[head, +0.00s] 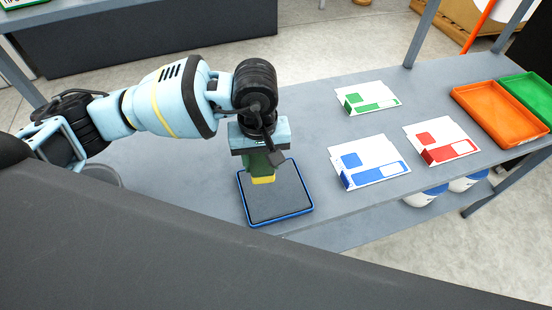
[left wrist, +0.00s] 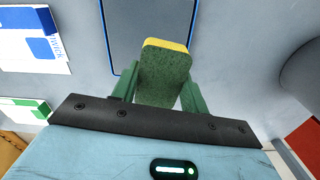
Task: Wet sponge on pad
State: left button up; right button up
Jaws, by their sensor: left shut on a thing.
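My left gripper (head: 262,160) is shut on a sponge (left wrist: 165,75) with a green body and a yellow face. In the head view the sponge's yellow end (head: 263,180) points down over the back part of the pad (head: 276,196), a dark grey square with a blue rim. The pad also shows behind the sponge in the left wrist view (left wrist: 140,22). I cannot tell whether the sponge touches the pad or hangs just above it. My right gripper is not in view.
Flat cartons with green (head: 367,98), blue (head: 368,162) and red (head: 441,141) panels lie right of the pad. An orange tray (head: 462,98) and a green tray (head: 530,92) stand at the far right. White containers (head: 425,195) sit below the tabletop.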

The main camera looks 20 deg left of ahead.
aim_at(273, 189)
pick_arm(q)
jog(key=shift+w+d+f+n, duration=0.15)
jog(key=shift+d+f+n, duration=0.25)
jog(key=shift+d, duration=0.1)
jog(key=shift+w+d+f+n, duration=0.15)
jog(key=shift+d+f+n, duration=0.15)
jog(key=shift+d+f, duration=0.15)
jog(key=shift+w+d, duration=0.1)
jog(key=shift+d, duration=0.15)
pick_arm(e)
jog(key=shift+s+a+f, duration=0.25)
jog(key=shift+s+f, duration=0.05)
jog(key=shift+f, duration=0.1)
